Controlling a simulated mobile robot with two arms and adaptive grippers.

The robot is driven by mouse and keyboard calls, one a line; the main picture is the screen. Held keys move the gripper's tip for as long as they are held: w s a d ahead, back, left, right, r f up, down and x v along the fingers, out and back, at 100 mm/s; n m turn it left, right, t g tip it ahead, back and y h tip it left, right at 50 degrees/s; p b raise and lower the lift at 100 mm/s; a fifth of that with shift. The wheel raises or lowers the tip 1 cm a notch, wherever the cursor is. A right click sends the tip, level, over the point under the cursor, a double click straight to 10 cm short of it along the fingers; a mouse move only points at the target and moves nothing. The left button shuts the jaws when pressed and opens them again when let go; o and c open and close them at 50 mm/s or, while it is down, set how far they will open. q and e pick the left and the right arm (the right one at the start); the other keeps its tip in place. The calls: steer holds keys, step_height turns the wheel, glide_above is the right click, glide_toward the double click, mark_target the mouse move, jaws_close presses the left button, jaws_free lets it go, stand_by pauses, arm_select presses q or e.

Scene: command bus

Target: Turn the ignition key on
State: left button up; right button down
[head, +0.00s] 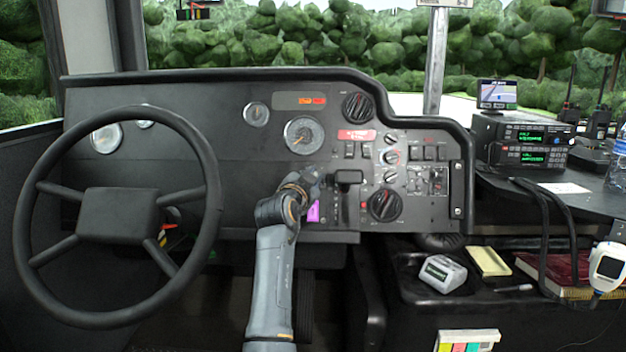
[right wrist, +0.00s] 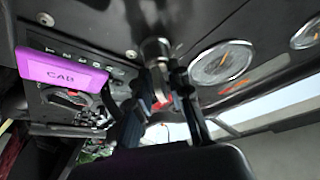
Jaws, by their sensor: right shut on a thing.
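My right gripper (head: 308,180) is at the dashboard (head: 215,160), just below the speedometer (head: 303,135). In the right wrist view its dark fingers (right wrist: 165,100) close in front of a silver ignition cylinder (right wrist: 155,50) in the panel. It is shut on the ignition key, which is mostly hidden between the fingers. A purple tag (head: 313,213) shows just below the gripper; in the right wrist view the tag (right wrist: 65,75) reads CAB and sits to the left of the fingers. I cannot tell the key's turn angle. My left gripper is in no view.
The steering wheel (head: 120,215) stands left of my right arm. A black lever (head: 349,178) and a round dial (head: 384,204) are close on the gripper's right. Radios (head: 525,140) sit on the right-hand shelf. The panel between wheel and gripper is clear.

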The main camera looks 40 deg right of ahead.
steer(key=c, duration=1.5)
jaws_free()
step_height(320, 180, up, 10)
steer(key=shift+f, duration=0.1)
